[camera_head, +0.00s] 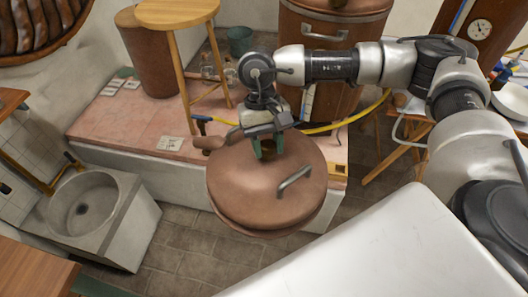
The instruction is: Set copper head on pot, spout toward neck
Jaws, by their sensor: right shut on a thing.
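A round copper head (250,190) with a grey metal handle on its top hangs in front of the pink-topped ledge. My right gripper (268,148) is shut on it near its back edge. A short brownish stub (209,143), perhaps the spout, points left beside the gripper; its join to the head is hidden. A large copper vessel (335,28) with a handle, perhaps the pot, stands behind the gripper, partly covered by my right arm. I cannot tell whether the head touches anything below. I cannot pick out the neck. My left gripper is not in view.
A wooden stool (178,14) stands on the pink-topped ledge (120,120), next to a copper cylinder (150,62). A yellow hose (350,121) runs behind my gripper. A stone sink (92,215) is at the left. Tiled floor (185,245) is clear at the front.

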